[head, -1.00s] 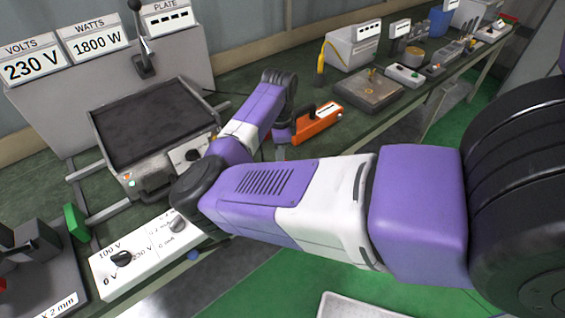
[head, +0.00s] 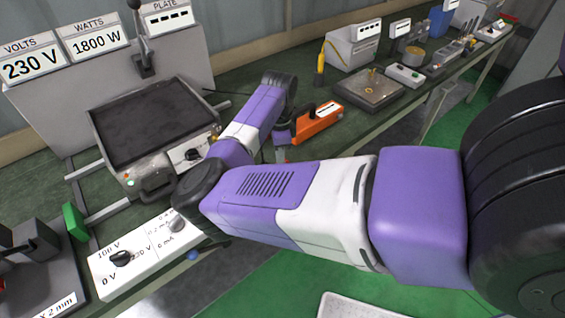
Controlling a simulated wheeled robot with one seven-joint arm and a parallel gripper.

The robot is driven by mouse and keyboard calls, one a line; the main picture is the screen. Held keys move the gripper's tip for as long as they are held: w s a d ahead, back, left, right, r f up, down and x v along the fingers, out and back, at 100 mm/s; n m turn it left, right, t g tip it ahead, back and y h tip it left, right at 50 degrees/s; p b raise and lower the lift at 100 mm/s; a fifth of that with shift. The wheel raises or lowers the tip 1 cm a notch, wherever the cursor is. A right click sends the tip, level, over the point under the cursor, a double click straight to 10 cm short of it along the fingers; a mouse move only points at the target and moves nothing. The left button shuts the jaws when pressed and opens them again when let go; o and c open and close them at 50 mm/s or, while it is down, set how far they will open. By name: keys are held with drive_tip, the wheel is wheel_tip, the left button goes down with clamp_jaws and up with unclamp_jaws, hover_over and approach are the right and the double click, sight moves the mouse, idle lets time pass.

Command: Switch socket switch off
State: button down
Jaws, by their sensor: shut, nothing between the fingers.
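No part is clearly readable as the socket switch. An orange box (head: 317,125) with a dark, white-marked top lies on the green bench; I cannot tell if it is the socket. My arm reaches in from the right, bends at the elbow and rises to its wrist, left of the orange box. My gripper (head: 281,154) points down beside the box's left end. It is small and partly hidden behind my arm; it looks shut and empty. Whether it touches anything cannot be told.
A dark heating plate (head: 150,120) stands at left, with a lever panel (head: 100,85) behind it. A metal plate device (head: 370,90) and a button box (head: 405,75) stand beyond the orange box.

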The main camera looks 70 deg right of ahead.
drive_tip(key=shift+f+b, duration=0.4)
drive_tip(key=shift+f, duration=0.3)
idle(0.3)
drive_tip(key=shift+r, duration=0.15)
wheel_tip(320, 180, up, 7)
drive_tip(key=p, duration=0.6)
idle(0.7)
